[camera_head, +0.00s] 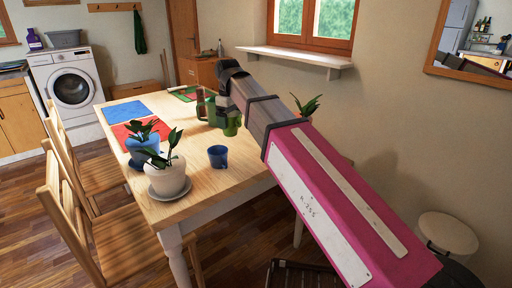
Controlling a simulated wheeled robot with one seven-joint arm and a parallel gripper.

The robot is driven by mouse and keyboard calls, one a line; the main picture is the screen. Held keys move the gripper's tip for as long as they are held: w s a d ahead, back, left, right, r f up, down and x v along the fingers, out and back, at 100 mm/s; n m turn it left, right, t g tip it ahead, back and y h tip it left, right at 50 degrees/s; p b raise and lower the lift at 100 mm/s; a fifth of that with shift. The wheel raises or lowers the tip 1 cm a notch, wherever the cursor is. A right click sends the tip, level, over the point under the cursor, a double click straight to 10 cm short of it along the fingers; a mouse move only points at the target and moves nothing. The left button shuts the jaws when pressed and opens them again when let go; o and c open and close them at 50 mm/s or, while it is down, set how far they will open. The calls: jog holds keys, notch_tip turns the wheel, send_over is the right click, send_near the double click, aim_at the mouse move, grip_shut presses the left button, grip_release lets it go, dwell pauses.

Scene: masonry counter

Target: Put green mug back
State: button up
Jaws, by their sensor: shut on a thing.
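A green mug (231,123) is at the right side of the wooden table (205,184), directly below the dark end of my arm. My gripper (222,106) reaches down over the table from the right and is shut on the green mug. The fingers are small and partly hidden, so the exact grip is unclear. I cannot tell whether the mug touches the tabletop. Another green, glassy shape (211,110) stands just left of it, close to my gripper.
A blue mug (218,157) stands nearer on the table. A white potted plant (168,180) and a blue potted plant (142,150) are at left. Red and blue mats lie behind them. Chairs line the left side. A windowsill (294,56) runs behind my arm.

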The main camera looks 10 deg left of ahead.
jog(key=shift+w+d+f, duration=1.15)
jog(key=shift+d+f, duration=0.25)
jog(key=shift+f, duration=0.35)
jog(key=shift+w+d+f, duration=1.1)
jog(key=shift+d+f, duration=0.3)
jog(key=shift+f, duration=0.3)
jog(key=shift+w+d+f, duration=1.15)
jog(key=shift+d+f, duration=0.25)
jog(key=shift+f, duration=0.35)
jog(key=shift+f, duration=0.1)
jog(key=o, duration=0.7)
jog(key=shift+o, duration=0.3)
notch_tip(320, 180, up, 12)
